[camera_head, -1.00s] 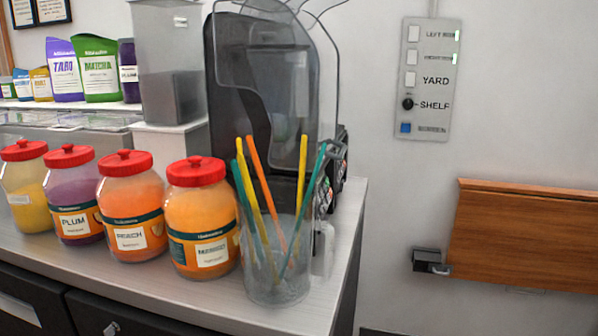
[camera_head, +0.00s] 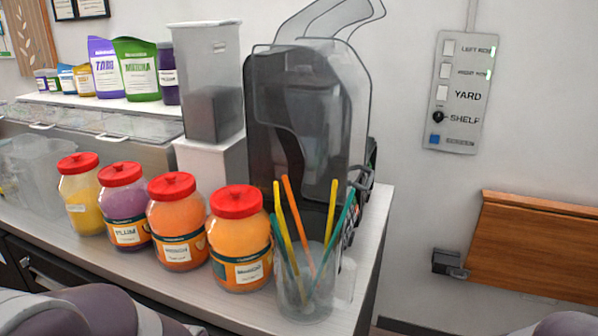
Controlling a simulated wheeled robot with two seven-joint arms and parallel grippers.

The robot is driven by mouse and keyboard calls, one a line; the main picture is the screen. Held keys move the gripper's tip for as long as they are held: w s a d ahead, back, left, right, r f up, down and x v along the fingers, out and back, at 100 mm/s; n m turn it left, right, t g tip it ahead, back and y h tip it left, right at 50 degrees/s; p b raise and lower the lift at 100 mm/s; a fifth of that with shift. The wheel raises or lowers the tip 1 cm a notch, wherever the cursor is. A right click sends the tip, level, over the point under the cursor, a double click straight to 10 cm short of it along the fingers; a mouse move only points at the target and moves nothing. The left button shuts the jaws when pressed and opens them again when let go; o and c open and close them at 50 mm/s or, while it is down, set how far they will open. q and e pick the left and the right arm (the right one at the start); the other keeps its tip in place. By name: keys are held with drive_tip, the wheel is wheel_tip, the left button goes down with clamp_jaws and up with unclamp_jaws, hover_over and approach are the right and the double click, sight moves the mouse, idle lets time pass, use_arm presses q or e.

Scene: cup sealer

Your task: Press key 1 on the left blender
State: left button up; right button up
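One blender (camera_head: 300,120) shows, a dark machine under a clear hood at the right end of the counter. Its side faces me, and its front with small buttons is seen only edge-on at the right, so I cannot make out key 1. I cannot tell whether this is the left blender.
A clear cup of coloured straws (camera_head: 305,285) stands before the blender. Several red-lidded jars, one an orange jar (camera_head: 240,245), line the counter (camera_head: 190,305). A wall switch panel (camera_head: 457,92) and a brown wooden panel (camera_head: 540,245) are at right.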

clamp_jaws()
idle(1.8)
